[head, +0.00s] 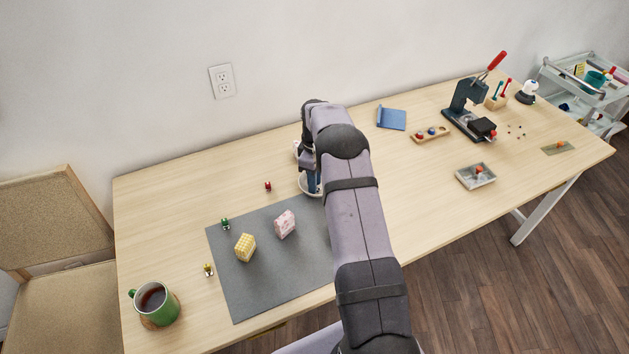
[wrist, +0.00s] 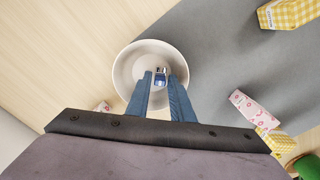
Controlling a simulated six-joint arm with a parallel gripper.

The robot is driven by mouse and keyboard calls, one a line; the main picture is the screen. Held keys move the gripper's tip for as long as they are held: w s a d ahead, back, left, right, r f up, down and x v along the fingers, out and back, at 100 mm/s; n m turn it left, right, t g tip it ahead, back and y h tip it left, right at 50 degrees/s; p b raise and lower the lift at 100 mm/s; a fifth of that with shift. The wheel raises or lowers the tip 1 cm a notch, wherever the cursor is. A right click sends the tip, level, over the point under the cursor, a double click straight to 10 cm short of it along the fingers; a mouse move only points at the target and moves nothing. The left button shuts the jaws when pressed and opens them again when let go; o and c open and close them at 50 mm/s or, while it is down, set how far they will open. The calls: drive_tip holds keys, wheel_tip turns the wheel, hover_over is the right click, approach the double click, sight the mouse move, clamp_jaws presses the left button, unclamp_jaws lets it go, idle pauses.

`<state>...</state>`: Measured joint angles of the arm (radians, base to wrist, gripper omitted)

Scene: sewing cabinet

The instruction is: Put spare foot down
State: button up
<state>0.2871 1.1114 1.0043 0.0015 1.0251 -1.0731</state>
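A small blue and metallic foot (wrist: 160,77) sits between my fingertips in the wrist view. My gripper (wrist: 160,82) has blue fingers closed in on both sides of it. They point down into a round white dish (wrist: 122,70), and the foot shows against the dish's inside. I cannot tell whether the foot touches the dish floor. In the head view my gripper (head: 314,187) is at the white dish (head: 303,188), at the mat's back edge; my arm hides part of both. Small red (head: 268,186), green (head: 225,224) and yellow (head: 208,269) feet stand apart on the left.
A grey mat (head: 270,290) carries a yellow checked block (head: 245,247) and a pink patterned block (head: 284,224). A green mug (head: 160,303) stands at the front left. A blue stand (head: 392,119), press (head: 463,105) and grey tray (head: 475,176) are to the right.

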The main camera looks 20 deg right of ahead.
drive_tip(key=shift+r, duration=0.1)
wheel_tip(320, 180, up, 12)
drive_tip(key=b, duration=0.2)
idle(0.4)
drive_tip(key=s+a+r+m, duration=0.2)
drive_tip(key=s+a+m, duration=0.2)
drive_tip(key=s+a, duration=0.7)
drive_tip(key=s+a+f+m, duration=0.2)
drive_tip(key=s, duration=0.8)
drive_tip(key=s+a+f+m, duration=0.2)
drive_tip(key=s+m, duration=0.1)
drive_tip(key=s, duration=0.7)
drive_tip(key=shift+s+a+f, duration=0.3)
drive_tip(key=shift+a+f, duration=0.05)
drive_tip(key=shift+a, duration=0.05)
